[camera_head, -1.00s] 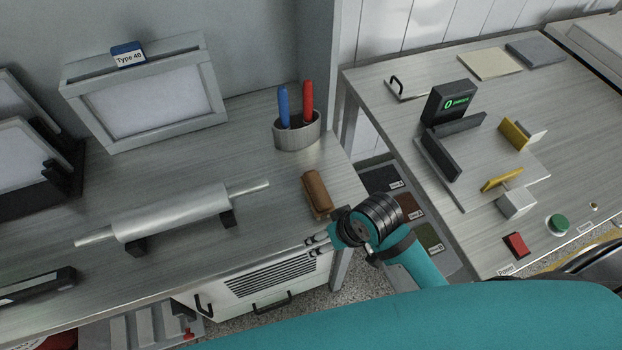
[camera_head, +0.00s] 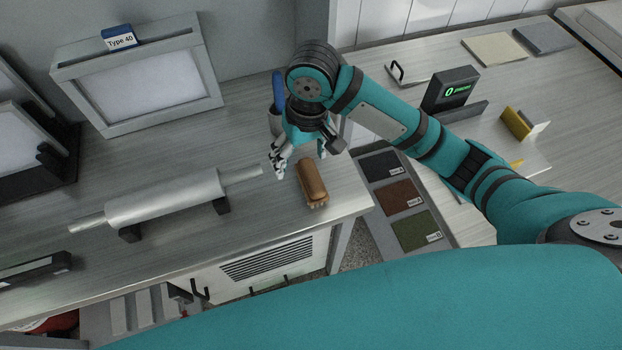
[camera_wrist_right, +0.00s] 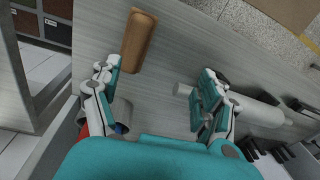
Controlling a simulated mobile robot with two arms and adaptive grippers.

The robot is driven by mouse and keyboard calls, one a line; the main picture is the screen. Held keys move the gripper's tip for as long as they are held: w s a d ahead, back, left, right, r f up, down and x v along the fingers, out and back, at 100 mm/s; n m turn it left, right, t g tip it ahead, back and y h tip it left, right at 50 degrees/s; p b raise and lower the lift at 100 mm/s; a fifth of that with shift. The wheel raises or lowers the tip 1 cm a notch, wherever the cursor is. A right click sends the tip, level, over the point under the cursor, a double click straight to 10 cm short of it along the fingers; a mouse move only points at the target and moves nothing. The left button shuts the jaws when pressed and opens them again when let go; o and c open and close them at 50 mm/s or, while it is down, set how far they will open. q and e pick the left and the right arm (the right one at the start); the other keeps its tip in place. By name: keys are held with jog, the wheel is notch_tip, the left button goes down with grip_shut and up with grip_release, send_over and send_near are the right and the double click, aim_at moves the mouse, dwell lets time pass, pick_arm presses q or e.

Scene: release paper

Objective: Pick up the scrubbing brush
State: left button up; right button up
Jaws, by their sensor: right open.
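The scrubbing brush (camera_head: 312,182) has a brown wooden back and lies on the left table near its right end, bristles showing along its lower edge. In the right wrist view the brush (camera_wrist_right: 138,40) lies ahead of the fingers, left of the middle. My right gripper (camera_head: 279,172) is just left of the brush in the head view, above the table and apart from it. In the right wrist view the right gripper (camera_wrist_right: 158,82) is open, with nothing between its fingers. My left gripper is not in view.
A metal roller (camera_head: 165,199) rests on supports to the left. A pen cup, mostly hidden in the head view, holds a blue marker (camera_head: 278,88) behind my right gripper. A framed panel (camera_head: 140,82) stands at the back. Table space in front of the brush is clear.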

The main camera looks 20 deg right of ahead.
aim_at(311, 174)
jog(key=shift+m+h, duration=0.5)
jog(key=shift+h, duration=0.1)
jog(key=d+f, duration=0.1)
jog(key=f, duration=0.2)
jog(key=w+f+p, duration=0.1)
jog(key=f, duration=0.2)
jog(key=d+f, duration=0.1)
jog(key=f, duration=0.2)
jog(key=shift+w+d+p, duration=0.3)
jog(key=shift+w+p, duration=0.05)
jog(key=shift+w+d+f+p, duration=0.1)
jog(key=shift+f+p, duration=0.3)
jog(key=shift+f, duration=0.9)
jog(key=shift+w+d+f+p, duration=0.1)
jog(key=shift+f+p, duration=0.25)
jog(key=shift+f, duration=0.95)
jog(key=c, duration=1.4)
jog(key=shift+o, duration=0.2)
jog(key=shift+r, duration=0.1)
jog(key=shift+r, duration=0.5)
notch_tip(311, 174, up, 2)
jog(key=shift+r+b, duration=0.2)
jog(key=shift+b, duration=0.5)
jog(key=s+a+r+b, duration=0.1)
jog(key=s+a+b, duration=0.1)
jog(key=s+a, duration=0.8)
jog(key=shift+s+a+r+b, duration=0.25)
jog(key=shift+s+b, duration=0.15)
jog(key=shift+s, duration=0.75)
